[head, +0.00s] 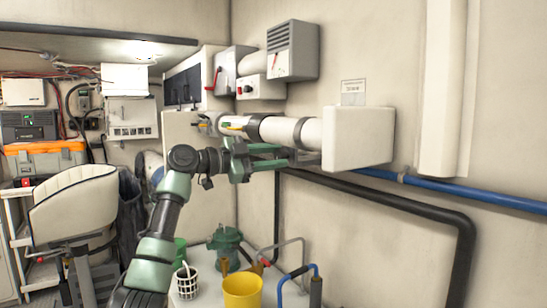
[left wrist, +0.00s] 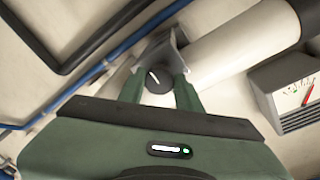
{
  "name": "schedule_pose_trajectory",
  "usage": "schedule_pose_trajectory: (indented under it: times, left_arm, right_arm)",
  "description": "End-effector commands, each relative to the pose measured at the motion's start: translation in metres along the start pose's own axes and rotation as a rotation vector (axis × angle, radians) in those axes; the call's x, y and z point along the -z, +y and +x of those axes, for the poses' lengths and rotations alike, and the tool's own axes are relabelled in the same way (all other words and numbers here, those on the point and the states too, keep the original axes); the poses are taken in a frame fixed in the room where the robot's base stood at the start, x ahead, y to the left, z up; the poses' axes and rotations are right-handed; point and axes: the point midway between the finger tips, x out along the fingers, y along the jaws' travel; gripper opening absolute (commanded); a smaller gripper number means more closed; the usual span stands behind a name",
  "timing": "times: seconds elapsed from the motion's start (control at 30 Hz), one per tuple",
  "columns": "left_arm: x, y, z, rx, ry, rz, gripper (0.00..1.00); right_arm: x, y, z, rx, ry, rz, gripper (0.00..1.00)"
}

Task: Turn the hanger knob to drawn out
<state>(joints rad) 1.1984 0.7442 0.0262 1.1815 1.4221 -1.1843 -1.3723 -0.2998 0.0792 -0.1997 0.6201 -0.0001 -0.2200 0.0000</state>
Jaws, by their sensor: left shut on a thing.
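The hanger knob (left wrist: 158,79) is a dark round knob with a white pointer line, seen between my left fingertips in the left wrist view. A grey bracket (left wrist: 160,46) stands just behind it, beside a white pipe. My left gripper (head: 287,156) has green fingers and reaches in under the white pipe (head: 296,131) in the head view. It is shut on the knob, one finger on each side. In the head view I cannot make out the knob among the fingers. My right gripper is in neither view.
A white box (head: 358,138) stands on the wall close right of my left gripper. A black pipe (head: 400,203) and a blue pipe (head: 460,190) run below. A yellow bucket (head: 242,291) stands lower down. A grey gauge box (head: 292,51) is above.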

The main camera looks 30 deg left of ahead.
Motion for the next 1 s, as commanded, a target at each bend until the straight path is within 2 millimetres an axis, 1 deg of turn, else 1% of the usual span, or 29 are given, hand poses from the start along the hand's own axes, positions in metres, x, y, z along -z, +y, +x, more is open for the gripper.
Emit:
schedule_pose_trajectory:
  times: [0.43,0.47,0.5,0.53,0.87,1.0]
  left_arm:
    - [-0.002,0.002,0.001,-0.007,-0.006,0.009,0.0]
    - [-0.002,0.002,0.001,-0.007,-0.006,0.009,0.39]
    - [-0.002,0.002,0.001,-0.007,-0.006,0.009,0.51]
    - [-0.002,0.002,0.001,-0.007,-0.006,0.009,0.55]
    - [-0.001,0.001,-0.002,-0.002,-0.003,0.009,0.55]
    - [-0.004,0.002,-0.017,-0.001,-0.004,0.009,0.55]
  right_arm:
    - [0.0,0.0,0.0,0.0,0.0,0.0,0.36]
    - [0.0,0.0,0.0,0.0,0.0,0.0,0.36]
    - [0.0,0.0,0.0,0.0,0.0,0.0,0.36]
    - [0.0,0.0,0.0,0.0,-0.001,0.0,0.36]
    - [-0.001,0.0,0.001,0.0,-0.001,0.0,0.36]
    - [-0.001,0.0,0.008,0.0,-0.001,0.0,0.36]
